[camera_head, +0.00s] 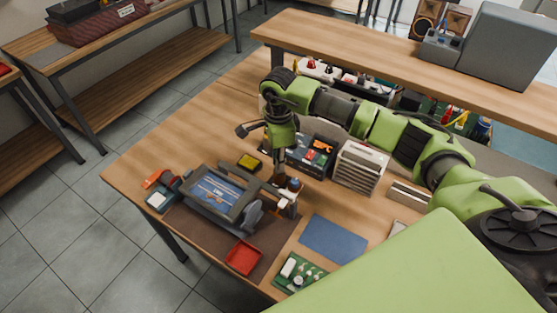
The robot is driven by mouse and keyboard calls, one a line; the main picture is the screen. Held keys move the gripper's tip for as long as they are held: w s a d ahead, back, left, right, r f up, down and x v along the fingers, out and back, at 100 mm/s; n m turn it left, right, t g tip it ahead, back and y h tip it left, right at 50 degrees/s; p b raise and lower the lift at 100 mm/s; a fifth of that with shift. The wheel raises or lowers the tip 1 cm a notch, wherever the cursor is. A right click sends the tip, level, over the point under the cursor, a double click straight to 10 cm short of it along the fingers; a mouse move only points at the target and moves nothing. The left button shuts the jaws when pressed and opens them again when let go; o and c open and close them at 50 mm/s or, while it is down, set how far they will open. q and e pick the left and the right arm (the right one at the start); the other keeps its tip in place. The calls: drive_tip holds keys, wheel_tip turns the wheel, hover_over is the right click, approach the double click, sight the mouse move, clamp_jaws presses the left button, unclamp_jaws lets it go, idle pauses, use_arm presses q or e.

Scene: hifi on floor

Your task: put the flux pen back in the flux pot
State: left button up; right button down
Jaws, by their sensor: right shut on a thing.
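My right gripper (279,177) points down over the workbench, behind the board holder. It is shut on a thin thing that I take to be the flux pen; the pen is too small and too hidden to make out. A small dark pot with a bluish top (294,184) stands just right of the fingertips and may be the flux pot. I cannot tell whether the held thing touches it. My left gripper is not in view.
A board holder with a blue board (216,191) stands on a brown mat. Around it are a yellow sponge box (249,162), a red tray (243,258), a blue mat (333,239), a green circuit board (298,272) and a grey vented box (359,167). A raised shelf (400,62) runs behind.

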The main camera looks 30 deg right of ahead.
drive_tip(key=shift+f, duration=0.2)
drive_tip(key=c, duration=1.3)
unclamp_jaws()
drive_tip(key=shift+r, duration=0.1)
drive_tip(key=shift+r+p, duration=1.8)
drive_tip(key=shift+r, duration=1.65)
drive_tip(key=shift+f, duration=0.1)
